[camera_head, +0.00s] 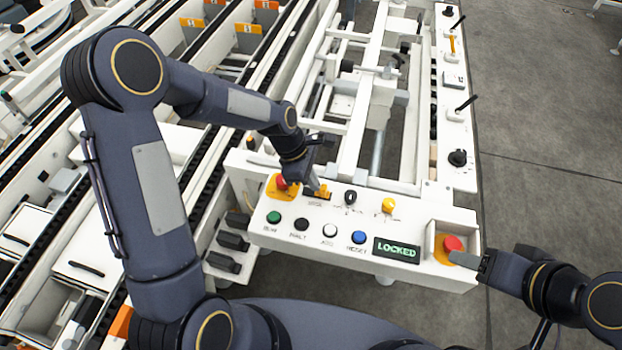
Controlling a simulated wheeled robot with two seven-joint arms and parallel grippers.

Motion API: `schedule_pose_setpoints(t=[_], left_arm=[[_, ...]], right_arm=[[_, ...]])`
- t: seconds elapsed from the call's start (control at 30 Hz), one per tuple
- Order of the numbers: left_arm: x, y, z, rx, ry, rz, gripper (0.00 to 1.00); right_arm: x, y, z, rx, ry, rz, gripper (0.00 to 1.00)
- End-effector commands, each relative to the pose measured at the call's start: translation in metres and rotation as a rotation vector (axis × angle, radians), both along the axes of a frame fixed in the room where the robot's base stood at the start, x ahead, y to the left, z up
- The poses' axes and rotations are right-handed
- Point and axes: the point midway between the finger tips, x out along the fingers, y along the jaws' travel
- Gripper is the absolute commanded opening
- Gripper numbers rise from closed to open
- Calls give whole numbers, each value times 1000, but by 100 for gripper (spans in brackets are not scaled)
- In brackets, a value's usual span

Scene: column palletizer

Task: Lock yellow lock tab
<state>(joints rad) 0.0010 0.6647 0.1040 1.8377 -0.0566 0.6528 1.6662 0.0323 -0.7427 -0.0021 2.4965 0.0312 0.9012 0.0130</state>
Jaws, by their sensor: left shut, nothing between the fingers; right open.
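The white control panel (280,240) stands in front of me. My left gripper (315,184) is shut and empty, its tips at a small yellow-orange part (323,193) on the panel's upper left. It partly hides this part, and I cannot tell whether they touch. A second yellow part (388,205) sits further right on the panel. I cannot tell for sure which one is the lock tab. A display (397,250) reads LOCKED in green. My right gripper (468,260) is open beside a red button (453,243) on a yellow base at the panel's right end.
Green (274,217), black (301,224), white (330,231) and blue (359,237) buttons line the panel's front. Another red button (281,183) and a black knob (350,198) sit behind them. White machine frames fill the back. Open floor (550,150) lies to the right.

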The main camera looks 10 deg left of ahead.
Motion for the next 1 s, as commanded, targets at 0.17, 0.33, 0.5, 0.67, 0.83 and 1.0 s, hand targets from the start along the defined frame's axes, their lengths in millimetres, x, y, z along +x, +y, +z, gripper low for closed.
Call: schedule_pose_setpoints(t=[0.17,0.33,0.5,0.67,0.83,1.0], left_arm=[[1,7,28,-3,-2,1,0],[3,22,61,-2,-2,0,0],[4,35,84,-1,-2,-1,0],[4,41,92,-1,0,-3,0],[4,42,92,-1,0,-3,0],[4,42,92,-1,-1,-4,0]], right_arm=[[0,0,23,0,0,0,54],[0,0,52,0,0,0,54],[0,0,71,0,0,0,54],[0,0,78,0,0,0,54],[0,0,77,0,0,0,54],[0,0,77,0,0,0,54]])
